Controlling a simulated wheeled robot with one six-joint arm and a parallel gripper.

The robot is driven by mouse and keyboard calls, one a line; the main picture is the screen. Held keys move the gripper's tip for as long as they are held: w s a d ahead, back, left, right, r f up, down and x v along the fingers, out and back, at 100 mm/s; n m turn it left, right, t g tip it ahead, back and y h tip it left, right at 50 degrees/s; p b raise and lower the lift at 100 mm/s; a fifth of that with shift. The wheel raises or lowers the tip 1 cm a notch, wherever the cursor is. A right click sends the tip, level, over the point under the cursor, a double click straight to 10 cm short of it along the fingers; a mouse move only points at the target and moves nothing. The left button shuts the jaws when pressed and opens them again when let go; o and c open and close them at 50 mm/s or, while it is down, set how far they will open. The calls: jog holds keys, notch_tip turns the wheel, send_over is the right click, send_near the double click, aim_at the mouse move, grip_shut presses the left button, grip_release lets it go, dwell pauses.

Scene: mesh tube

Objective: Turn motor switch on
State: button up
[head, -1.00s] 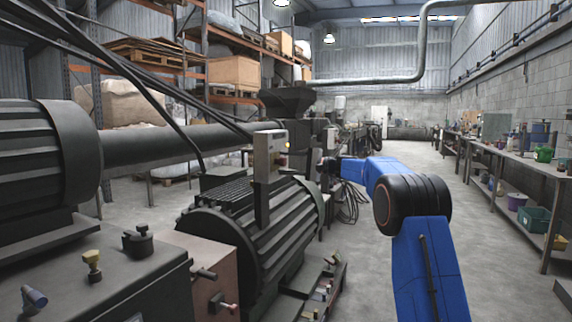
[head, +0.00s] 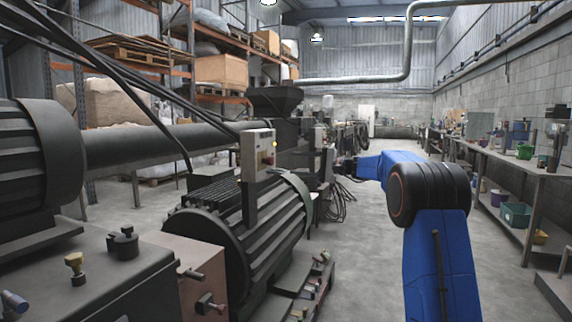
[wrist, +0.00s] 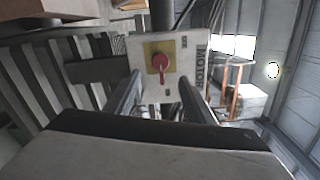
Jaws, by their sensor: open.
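The motor switch box (wrist: 163,68) is pale grey with a "MOTOR" label in the wrist view. Its red rotary knob (wrist: 159,62) sits on a yellow plate, and the knob's handle points down in that picture. My gripper (wrist: 158,92) is open and empty, with a finger low on each side of the knob, apart from it. In the head view a grey switch box (head: 257,156) stands on a post by the ribbed motor, its yellow and red part on the right side. My gripper (head: 343,168) is to its right, small and partly hidden, pointing towards it.
The large ribbed motor (head: 240,235) and a black machine (head: 85,260) fill the left. A workbench (head: 525,165) with several containers runs along the right wall. The concrete floor (head: 365,250) between them is clear. Shelving (head: 180,50) stands behind the machinery.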

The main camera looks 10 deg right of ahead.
jog(key=v, duration=0.6)
jog(key=shift+s+d, duration=0.1)
jog(key=s+a+f+n+g+h, duration=0.1)
jog(key=s+a+f+g+h, duration=0.3)
jog(key=s, duration=0.6)
jog(key=s+a+f+n+t, duration=0.1)
jog(key=s+a+f+n, duration=0.1)
jog(key=s+a, duration=0.6)
jog(key=s+a+f+n+g+h, duration=0.1)
jog(key=s+a+f+g+h, duration=0.15)
jog(key=s, duration=0.85)
jog(key=s+d+f+n+h, duration=0.2)
jog(key=s+f, duration=0.4)
jog(key=s, duration=0.5)
jog(key=s+d+f+n+h, duration=0.2)
jog(key=s+f, duration=0.5)
jog(key=s, duration=0.4)
jog(key=s+d+f+n+h, duration=0.2)
jog(key=s+f+h, duration=0.2)
jog(key=s+f, duration=0.3)
jog(key=s, duration=0.5)
jog(key=shift+d, duration=0.4)
jog(key=shift+f, duration=0.1)
